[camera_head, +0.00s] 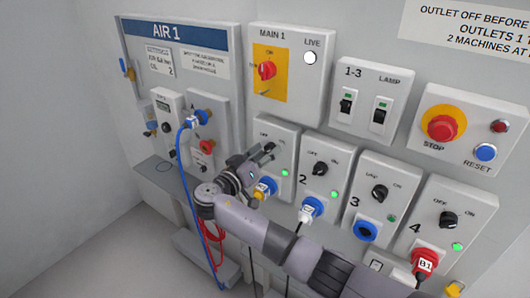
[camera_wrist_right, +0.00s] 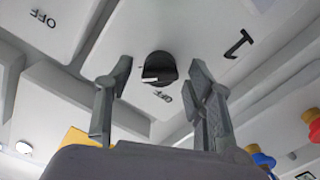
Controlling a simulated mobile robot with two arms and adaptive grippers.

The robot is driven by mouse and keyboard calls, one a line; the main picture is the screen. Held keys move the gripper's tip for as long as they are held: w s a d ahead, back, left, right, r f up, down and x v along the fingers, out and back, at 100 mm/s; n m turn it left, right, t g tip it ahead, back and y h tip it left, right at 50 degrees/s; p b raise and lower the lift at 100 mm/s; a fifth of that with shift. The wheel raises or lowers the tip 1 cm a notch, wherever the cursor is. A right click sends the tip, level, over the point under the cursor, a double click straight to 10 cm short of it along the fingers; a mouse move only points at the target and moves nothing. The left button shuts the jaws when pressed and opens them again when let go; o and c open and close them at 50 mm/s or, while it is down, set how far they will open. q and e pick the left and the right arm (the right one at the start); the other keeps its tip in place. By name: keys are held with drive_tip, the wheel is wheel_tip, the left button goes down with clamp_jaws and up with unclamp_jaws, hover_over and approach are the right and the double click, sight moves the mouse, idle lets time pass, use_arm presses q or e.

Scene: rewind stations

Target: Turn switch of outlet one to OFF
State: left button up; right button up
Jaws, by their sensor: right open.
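The outlet one panel (camera_head: 288,140) stands at the left end of the lower row, with its green lamp (camera_head: 285,173) lit. My right gripper (camera_head: 264,154) is in front of it, open and empty, and hides part of its face. In the right wrist view the black switch knob (camera_wrist_right: 160,67) shows between the spread fingertips (camera_wrist_right: 160,76) of my right gripper. The "1" marking is beside the knob and an "OFF" marking is near it. I see no finger touching the knob; the depth gap is hard to tell. My left gripper is not in view.
Outlet panels two (camera_head: 322,152), three (camera_head: 385,176) and four (camera_head: 450,206) stand to the right. A blue hose (camera_head: 180,165) hangs left of the gripper.

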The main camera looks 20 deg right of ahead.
drive_tip(key=shift+c, duration=0.5)
drive_tip(key=c, duration=1)
drive_tip(key=shift+c, duration=0.2)
